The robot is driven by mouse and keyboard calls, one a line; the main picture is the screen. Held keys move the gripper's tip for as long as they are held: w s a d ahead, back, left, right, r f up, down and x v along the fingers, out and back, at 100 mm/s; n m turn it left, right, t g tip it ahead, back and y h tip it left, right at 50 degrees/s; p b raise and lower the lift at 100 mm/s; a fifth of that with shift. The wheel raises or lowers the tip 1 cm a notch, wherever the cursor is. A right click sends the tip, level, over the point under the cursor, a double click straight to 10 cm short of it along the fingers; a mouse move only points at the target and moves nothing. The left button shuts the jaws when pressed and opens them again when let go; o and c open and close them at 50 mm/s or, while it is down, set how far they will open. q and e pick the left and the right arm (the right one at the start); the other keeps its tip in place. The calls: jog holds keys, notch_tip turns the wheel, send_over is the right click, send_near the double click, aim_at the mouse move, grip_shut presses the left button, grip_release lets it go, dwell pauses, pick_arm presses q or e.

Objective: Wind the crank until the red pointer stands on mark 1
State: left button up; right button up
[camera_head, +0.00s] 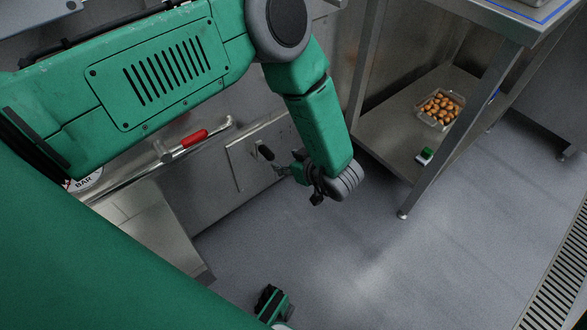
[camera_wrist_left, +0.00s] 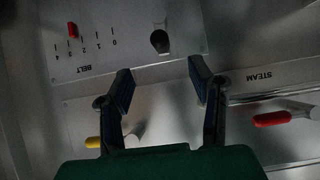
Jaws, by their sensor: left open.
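The red pointer (camera_wrist_left: 72,30) shows in the left wrist view, on a BELT scale (camera_wrist_left: 85,45) that appears upside down and runs from 4 at left to 0 at right. The pointer stands at about mark 3. A black knob (camera_wrist_left: 160,42), apparently the crank's grip, is right of the scale; it also shows on the steel panel in the head view (camera_head: 264,151). My left gripper (camera_wrist_left: 160,76) is open and empty, its fingertips short of the knob; it shows small in the head view (camera_head: 290,172). My right gripper (camera_head: 270,302) is partly visible at the bottom edge.
A red-handled lever (camera_head: 194,138) is on a pipe at left. The left wrist view shows a yellow handle (camera_wrist_left: 94,142) and a red handle (camera_wrist_left: 272,119) by the STEAM label. Grey floor is clear.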

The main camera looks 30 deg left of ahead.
aim_at(272, 156)
pick_arm(q)
jog(key=b+x, duration=0.4)
jog(key=x, duration=0.5)
jog(key=shift+b, duration=0.35)
jog(key=shift+b+x, duration=0.4)
jog(key=shift+x, duration=0.5)
jog(key=shift+w+a+f, duration=0.1)
jog(key=shift+a+f, duration=0.05)
jog(key=shift+a, duration=0.15)
jog(key=c, duration=1)
